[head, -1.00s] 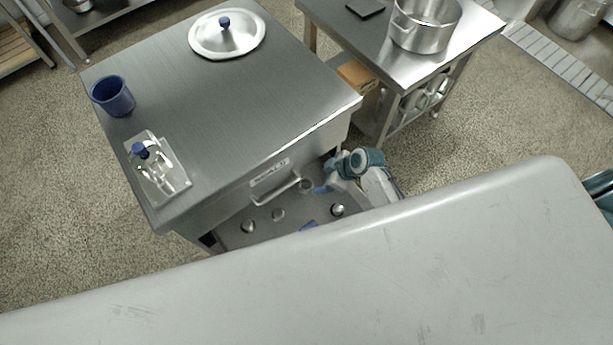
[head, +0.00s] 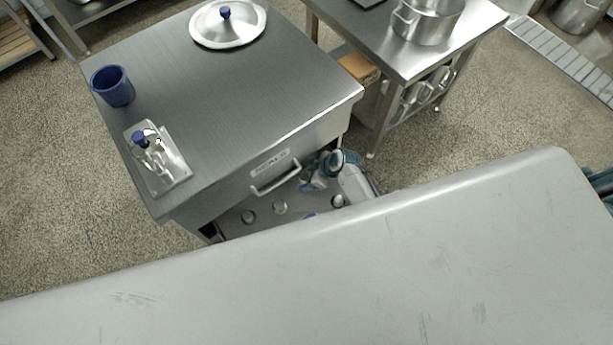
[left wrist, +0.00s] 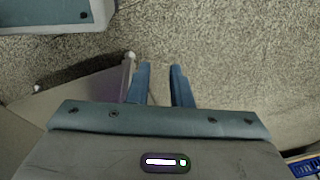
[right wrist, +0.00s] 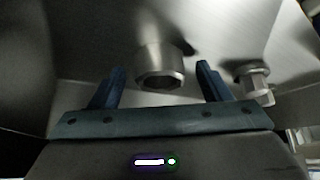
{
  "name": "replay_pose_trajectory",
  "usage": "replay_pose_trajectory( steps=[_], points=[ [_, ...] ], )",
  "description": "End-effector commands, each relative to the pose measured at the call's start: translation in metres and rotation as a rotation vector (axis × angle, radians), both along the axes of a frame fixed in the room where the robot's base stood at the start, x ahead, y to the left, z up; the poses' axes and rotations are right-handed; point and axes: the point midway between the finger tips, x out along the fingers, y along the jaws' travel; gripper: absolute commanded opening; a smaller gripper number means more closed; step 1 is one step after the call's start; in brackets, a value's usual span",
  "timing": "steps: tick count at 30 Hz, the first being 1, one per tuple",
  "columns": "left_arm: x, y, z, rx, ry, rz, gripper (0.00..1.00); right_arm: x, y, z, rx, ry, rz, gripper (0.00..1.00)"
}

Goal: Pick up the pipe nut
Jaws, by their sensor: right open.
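A short, shiny metal cylinder with a hexagonal end, which looks like the pipe nut (right wrist: 160,68), shows in the right wrist view. It appears ahead of and between the two spread fingers of my right gripper (right wrist: 160,88), with space to either side. In the head view my right gripper (head: 309,184) reaches low into the drawer area beside the handle. There the nut cannot be told apart, being hidden by the gripper and handle. My left gripper (left wrist: 162,86) has its fingers apart with nothing between them, above the speckled floor.
The steel drawer (head: 232,229) holds several small metal parts, and its handle (head: 275,183) is close to my right gripper. A bolt-like part (right wrist: 252,80) is right of the nut. The steel table (head: 220,110) stands above. A pale surface (head: 330,270) hides the drawer's near side.

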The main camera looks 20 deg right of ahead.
Motion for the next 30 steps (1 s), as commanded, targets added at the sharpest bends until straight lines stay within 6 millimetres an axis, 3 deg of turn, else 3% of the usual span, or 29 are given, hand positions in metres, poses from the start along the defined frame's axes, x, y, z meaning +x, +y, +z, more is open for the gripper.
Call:
replay_pose_trajectory(
  steps=[4,9,12,23,28,30],
  points=[
    [-0.001,0.0,0.0,-0.001,0.001,0.0,0.19,0.0,0.0,0.0,0.0,0.0,0.0,0.67],
    [-0.005,-0.002,-0.004,-0.004,0.01,0.002,0.19,0.0,0.0,0.0,0.0,0.0,0.0,0.34],
    [-0.007,-0.004,-0.005,-0.006,0.014,0.004,0.19,0.0,0.0,0.001,0.0,-0.001,-0.001,0.19],
    [-0.007,-0.006,-0.005,-0.009,0.011,0.005,0.19,-0.003,0.001,0.005,0.0,-0.001,-0.001,0.19],
    [-0.008,-0.004,-0.006,-0.007,0.001,0.003,0.19,-0.015,0.005,0.018,0.001,-0.002,-0.001,0.19],
    [-0.012,-0.001,-0.012,-0.003,0.008,0.003,0.19,-0.029,0.01,0.024,0.002,0.001,0.0,0.19]
  ],
)
